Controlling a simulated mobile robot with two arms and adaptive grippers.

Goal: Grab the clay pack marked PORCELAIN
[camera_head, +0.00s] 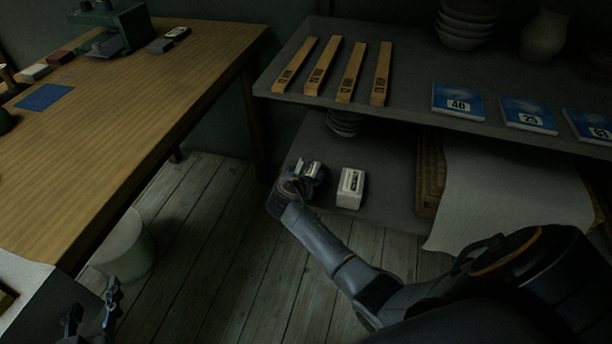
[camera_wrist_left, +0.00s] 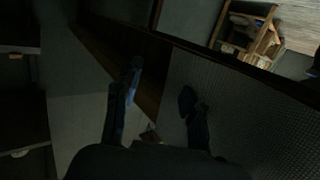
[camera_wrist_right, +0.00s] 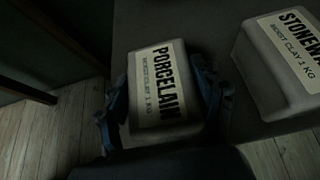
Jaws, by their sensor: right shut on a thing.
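The clay pack marked PORCELAIN (camera_wrist_right: 158,85) is a pale block with a cream label in the right wrist view. In the head view the pack (camera_head: 312,168) is on the lower shelf, partly hidden by my gripper. My right gripper (camera_head: 308,172) is shut on it, with a finger on each side in the right wrist view (camera_wrist_right: 165,102). My left gripper (camera_head: 92,312) is open and empty at the lower left of the head view. Its fingers show apart in the left wrist view (camera_wrist_left: 160,95).
A second pack, labelled STONEWA... (camera_wrist_right: 285,65), stands close to the right; it also shows in the head view (camera_head: 351,188). The upper shelf (camera_head: 410,112) overhangs the back. A wooden table (camera_head: 130,125) and a pale bucket (camera_head: 125,245) stand left. Bare floor (camera_head: 215,240) lies between.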

